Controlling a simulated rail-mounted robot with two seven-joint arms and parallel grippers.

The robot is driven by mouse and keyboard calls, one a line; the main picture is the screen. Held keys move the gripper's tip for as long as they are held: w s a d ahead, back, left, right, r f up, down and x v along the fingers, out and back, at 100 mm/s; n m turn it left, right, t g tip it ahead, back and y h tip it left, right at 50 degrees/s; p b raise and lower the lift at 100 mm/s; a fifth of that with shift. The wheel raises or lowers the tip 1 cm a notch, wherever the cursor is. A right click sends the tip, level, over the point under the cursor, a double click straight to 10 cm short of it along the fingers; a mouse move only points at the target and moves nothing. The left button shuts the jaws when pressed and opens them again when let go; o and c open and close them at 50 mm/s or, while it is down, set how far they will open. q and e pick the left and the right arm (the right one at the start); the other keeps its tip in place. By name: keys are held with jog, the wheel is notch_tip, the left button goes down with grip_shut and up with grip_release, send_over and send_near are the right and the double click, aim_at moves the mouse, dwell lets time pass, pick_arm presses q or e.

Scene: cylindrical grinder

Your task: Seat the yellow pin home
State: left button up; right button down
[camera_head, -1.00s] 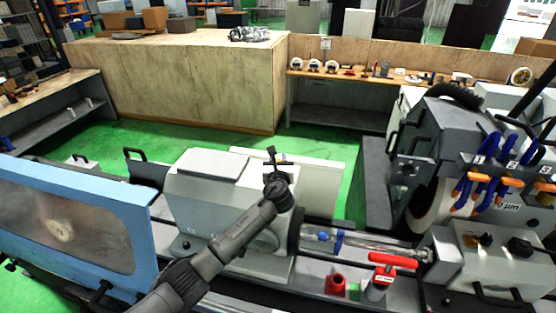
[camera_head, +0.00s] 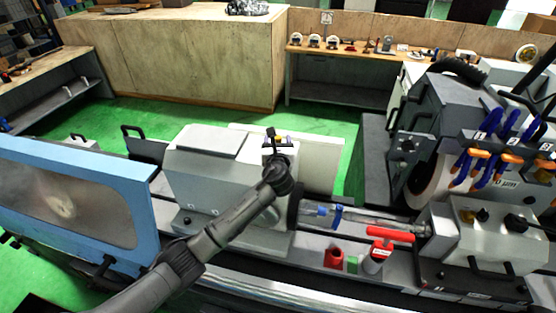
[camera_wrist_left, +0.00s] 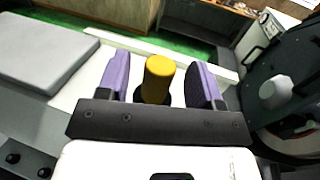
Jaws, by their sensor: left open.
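The yellow pin (camera_wrist_left: 157,78) has a rounded-edge cylindrical yellow head and stands in a dark collar in the left wrist view. My left gripper (camera_wrist_left: 160,80) is open, with one purple finger on each side of the pin and a gap on both sides. In the head view my left gripper (camera_head: 274,136) is over the grey-white headstock (camera_head: 215,165), and only a small bit of yellow shows there. The pin's lower part and its hole are hidden behind the gripper body. My right gripper is in neither view.
A blue-framed guard window (camera_head: 75,195) stands at the left. Blue-and-orange hoses (camera_head: 480,160) hang at the right.

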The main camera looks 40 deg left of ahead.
pick_arm(q)
jog(key=b+v, duration=0.2)
jog(key=v, duration=0.9)
dwell(0.3)
